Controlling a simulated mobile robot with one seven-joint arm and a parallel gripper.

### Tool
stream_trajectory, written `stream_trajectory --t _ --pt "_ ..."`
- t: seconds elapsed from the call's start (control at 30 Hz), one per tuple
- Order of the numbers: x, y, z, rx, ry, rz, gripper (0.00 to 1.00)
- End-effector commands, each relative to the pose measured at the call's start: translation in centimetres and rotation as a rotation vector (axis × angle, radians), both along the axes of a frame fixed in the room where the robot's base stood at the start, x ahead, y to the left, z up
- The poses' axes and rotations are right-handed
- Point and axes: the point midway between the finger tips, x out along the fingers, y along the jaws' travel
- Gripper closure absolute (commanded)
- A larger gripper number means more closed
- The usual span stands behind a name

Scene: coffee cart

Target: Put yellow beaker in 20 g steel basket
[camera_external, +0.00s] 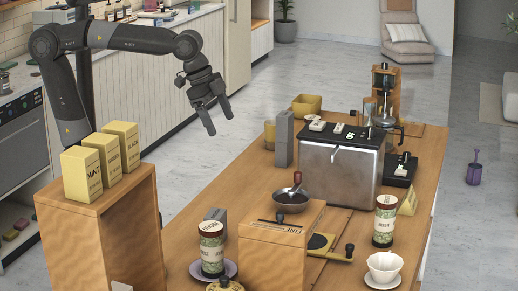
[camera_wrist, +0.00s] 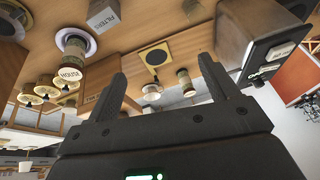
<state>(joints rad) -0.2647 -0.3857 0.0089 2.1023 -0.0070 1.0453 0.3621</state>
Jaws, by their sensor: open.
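A yellow cup-like object (camera_external: 269,134), possibly the yellow beaker, stands on the wooden counter, partly hidden behind a tall grey box (camera_external: 284,139). I cannot make out a basket marked 20 g. A dark round bowl (camera_external: 291,198) with a reddish-brown handled object in it sits on the wooden box near the front. My gripper (camera_external: 219,123) is open and empty, high in the air left of the counter, with fingers pointing down. In the wrist view, my gripper (camera_wrist: 161,66) has its fingers spread with nothing between them.
A metal coffee machine (camera_external: 340,168) stands on the counter, with a yellow bin (camera_external: 307,104) behind it. Labelled canisters (camera_external: 212,249) and a white fluted cup (camera_external: 384,266) stand in front. Yellow tea boxes (camera_external: 82,174) top a wooden cabinet at left. Open floor lies beside the counter.

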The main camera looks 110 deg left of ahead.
Motion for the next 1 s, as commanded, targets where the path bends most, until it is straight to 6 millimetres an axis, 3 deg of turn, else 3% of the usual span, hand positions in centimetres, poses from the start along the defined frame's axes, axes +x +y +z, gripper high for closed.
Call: stream_trajectory --t 0.03,0.2,0.4,1.0 --pt "-1.6 -2.0 -0.7 -0.012 -0.022 -0.001 0.21" --pt "-6.2 -6.5 -3.7 -0.064 -0.081 0.024 0.21" --pt "-9.5 -9.1 -6.6 -0.113 -0.12 0.047 0.21" --pt "-10.3 -9.5 -7.4 -0.126 -0.127 0.056 0.21"
